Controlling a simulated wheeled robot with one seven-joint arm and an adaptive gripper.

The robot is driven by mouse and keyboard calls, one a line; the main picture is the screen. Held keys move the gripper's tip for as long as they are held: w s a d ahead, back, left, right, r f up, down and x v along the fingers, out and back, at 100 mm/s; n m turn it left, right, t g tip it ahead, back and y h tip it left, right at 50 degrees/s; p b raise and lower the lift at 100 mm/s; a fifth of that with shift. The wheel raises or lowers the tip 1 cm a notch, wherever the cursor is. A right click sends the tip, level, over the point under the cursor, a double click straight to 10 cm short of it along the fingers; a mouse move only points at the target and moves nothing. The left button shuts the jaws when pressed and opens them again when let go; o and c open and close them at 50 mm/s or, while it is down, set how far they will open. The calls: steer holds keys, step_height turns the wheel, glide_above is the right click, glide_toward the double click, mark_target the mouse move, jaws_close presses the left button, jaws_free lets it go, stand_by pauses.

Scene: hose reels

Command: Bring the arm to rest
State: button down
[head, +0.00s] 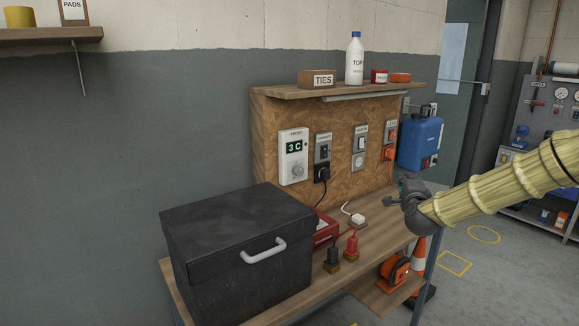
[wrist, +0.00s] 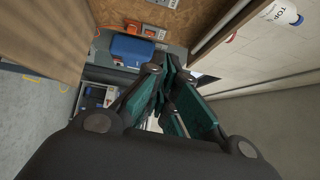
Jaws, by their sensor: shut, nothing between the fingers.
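My arm (head: 500,188), in a ribbed yellowish sleeve, reaches in from the right in the head view. My gripper (head: 392,201) is at its end, over the right part of the wooden workbench (head: 392,232), in front of the board with sockets. In the wrist view my gripper (wrist: 163,82) shows large, with its teal-lined fingers shut and empty. It appears to touch nothing. Its exact height above the bench is hard to tell.
A black box (head: 235,250) with a white handle fills the bench's left. Red and black plugs (head: 351,246) stand at its front. A shelf (head: 340,92) holds a bottle (head: 354,60). A blue unit (head: 420,143) hangs beyond the board. Floor at right is mostly clear.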

steer(key=s+a+f+n+g+y, duration=0.1)
steer(key=s+a+f+n+g, duration=0.2)
steer(key=f, duration=0.6)
steer(key=s+a+f+n+y, duration=0.1)
steer(key=s+a+f+n, duration=0.1)
steer(key=s+a+f, duration=0.45)
steer(key=s+f+n+g+y, duration=0.1)
steer(key=s+f+n+g, duration=0.1)
steer(key=f, duration=0.9)
steer(key=s+a+f+n+g, duration=0.4)
steer(key=s+f, duration=0.9)
steer(key=s, duration=0.1)
steer(key=s+a+f+n+g, duration=0.1)
steer(key=s+f+n+g, duration=0.1)
steer(key=s+f, duration=0.6)
steer(key=s+f+n+g, duration=0.3)
steer(key=s+f, duration=0.1)
steer(key=s, duration=0.8)
steer(key=s+f+n+g, duration=0.1)
steer(key=s+n+g, duration=0.1)
steer(key=s, duration=0.8)
steer(key=s+d+f+n+g, duration=0.1)
steer(key=s+n+g, duration=0.1)
steer(key=s, duration=0.8)
steer(key=shift+f, duration=0.25)
